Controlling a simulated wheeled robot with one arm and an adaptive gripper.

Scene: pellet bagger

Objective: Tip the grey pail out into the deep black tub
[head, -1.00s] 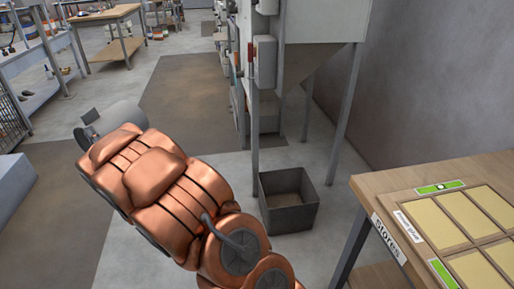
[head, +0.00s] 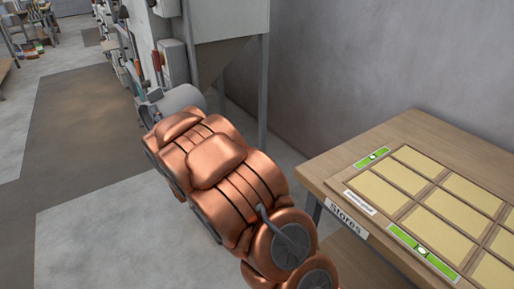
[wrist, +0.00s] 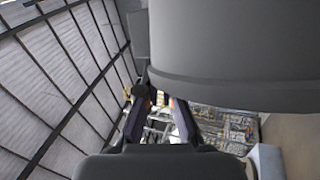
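A large grey rounded body, which I take to be the grey pail (wrist: 235,50), fills the upper right of the wrist view. A darker band runs along its lower edge. My gripper (wrist: 157,98) has its two fingers close together beside it, at an upright grey bar that looks like its handle. In the head view the pail (head: 186,99) shows as a grey cylinder beyond the end of my copper arm, in front of the hopper. I cannot see its mouth or contents. The tub is not visible now; my arm covers the floor around the hopper's legs.
The hopper machine (head: 232,25) stands at the top on grey legs (head: 263,90). A wooden bench (head: 440,125) marked Stores, with a panel of yellow squares (head: 425,205), is close on the right. A grey wall is behind. Open floor (head: 100,230) lies left.

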